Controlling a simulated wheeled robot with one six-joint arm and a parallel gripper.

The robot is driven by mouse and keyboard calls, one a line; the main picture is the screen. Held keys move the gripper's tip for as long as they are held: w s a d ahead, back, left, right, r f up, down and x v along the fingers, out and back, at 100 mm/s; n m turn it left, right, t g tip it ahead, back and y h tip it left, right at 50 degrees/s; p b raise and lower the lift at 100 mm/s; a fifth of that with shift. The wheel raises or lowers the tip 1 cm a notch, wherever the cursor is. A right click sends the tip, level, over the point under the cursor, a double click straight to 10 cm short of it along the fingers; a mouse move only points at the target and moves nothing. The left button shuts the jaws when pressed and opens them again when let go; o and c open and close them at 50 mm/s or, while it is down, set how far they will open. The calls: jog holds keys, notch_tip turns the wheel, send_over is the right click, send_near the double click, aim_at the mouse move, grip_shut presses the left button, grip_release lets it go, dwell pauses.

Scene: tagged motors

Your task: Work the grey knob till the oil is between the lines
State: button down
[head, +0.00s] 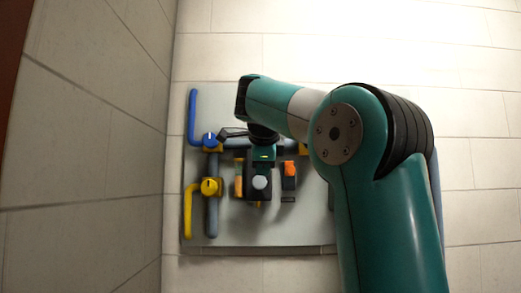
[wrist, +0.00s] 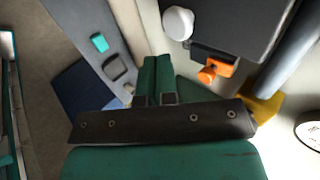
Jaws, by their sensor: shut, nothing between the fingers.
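A pale grey round knob (head: 260,183) sits on a dark housing on the panel in the head view. It also shows at the top of the wrist view (wrist: 178,23). A narrow amber strip (head: 239,178), perhaps the oil sight glass, stands just left of the housing. Its lines and oil level are too small to read. My gripper (head: 262,155) is over the panel, just above the knob in the picture. In the wrist view, its two teal fingers (wrist: 156,62) are shut together and empty, apart from the knob, which lies above and right of the tips.
An orange switch (head: 290,168) is right of the knob. Blue (head: 210,140) and yellow (head: 210,186) valve handles with pipes are at the left. The grey panel (head: 290,230) is bare along its lower edge. A tiled wall (head: 90,130) rises at left.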

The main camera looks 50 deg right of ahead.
jog(key=p+v, duration=0.2)
jog(key=v, duration=0.5)
jog(key=shift+w+a, duration=0.2)
dwell(2.4)
jog(key=w+a+f+n+y+b, duration=0.3)
jog(key=a+f+n, duration=0.65)
jog(key=f, duration=0.35)
jog(key=w+a+f+n+y+b, duration=0.2)
jog(key=a+f+n+y+b, duration=0.15)
jog(key=a+f+n, duration=0.65)
jog(key=s+a+f+n+g+y+b, duration=0.2)
jog(key=s+a+f+n, duration=0.6)
jog(key=f, duration=0.4)
jog(key=s+a+f+n+g+y+b, duration=0.2)
jog(key=s+a+f+n+g+y, duration=0.1)
jog(key=s+a+f+n, duration=0.5)
jog(key=s+f+g, duration=0.1)
jog(key=s+f, duration=0.2)
jog(key=shift+s+f+b, duration=0.3)
jog(key=shift+f+b, duration=0.05)
jog(key=shift+b, duration=0.05)
